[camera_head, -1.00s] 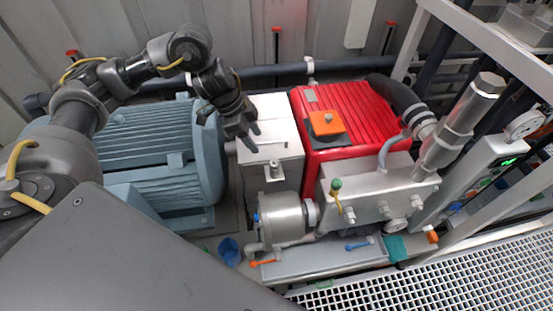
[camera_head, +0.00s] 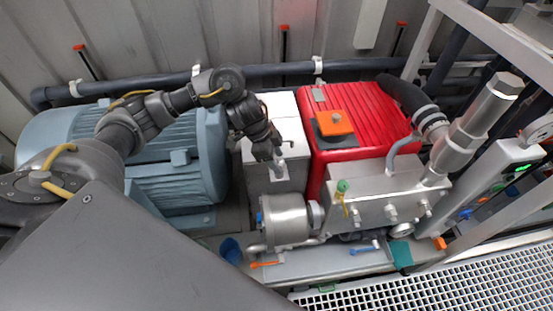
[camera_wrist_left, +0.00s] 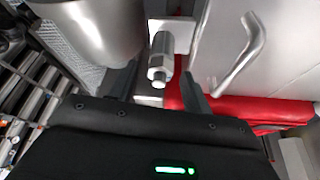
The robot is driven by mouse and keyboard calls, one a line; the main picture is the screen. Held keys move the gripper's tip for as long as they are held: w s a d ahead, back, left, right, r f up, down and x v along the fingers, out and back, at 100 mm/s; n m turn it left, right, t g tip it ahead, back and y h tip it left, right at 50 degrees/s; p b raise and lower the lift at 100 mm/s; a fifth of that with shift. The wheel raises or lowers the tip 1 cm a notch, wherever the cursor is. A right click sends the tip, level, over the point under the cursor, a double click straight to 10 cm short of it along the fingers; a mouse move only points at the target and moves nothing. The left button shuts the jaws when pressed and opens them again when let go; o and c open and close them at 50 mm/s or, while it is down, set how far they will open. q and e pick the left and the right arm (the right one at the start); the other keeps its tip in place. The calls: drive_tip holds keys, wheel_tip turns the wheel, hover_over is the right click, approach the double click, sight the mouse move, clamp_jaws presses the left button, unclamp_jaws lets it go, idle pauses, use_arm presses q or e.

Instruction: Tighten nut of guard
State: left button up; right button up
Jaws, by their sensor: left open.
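The guard (camera_head: 288,132) is the pale grey box between the blue-grey motor and the red pump. A metal nut on a stud (camera_head: 278,167) shows at its front face; in the left wrist view, the nut (camera_wrist_left: 160,62) points toward my gripper. My left gripper (camera_head: 272,157) is at the guard's front, close to the nut. In the left wrist view, its two dark fingers (camera_wrist_left: 160,88) are apart, on either side of the nut's end. I cannot tell whether either finger touches it. My right gripper is not in view.
The ribbed motor (camera_head: 165,165) stands left of the guard, and the red pump (camera_head: 355,115) stands right. A steel cylinder (camera_head: 284,220) sits just in front. A bent metal handle (camera_wrist_left: 240,52) shows beside the nut. White grating (camera_head: 430,285) lies at front right.

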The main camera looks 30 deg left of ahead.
use_arm(q)
drive_tip(key=shift+w+f, duration=0.1)
drive_tip(key=shift+f, duration=0.15)
drive_tip(key=c, duration=1)
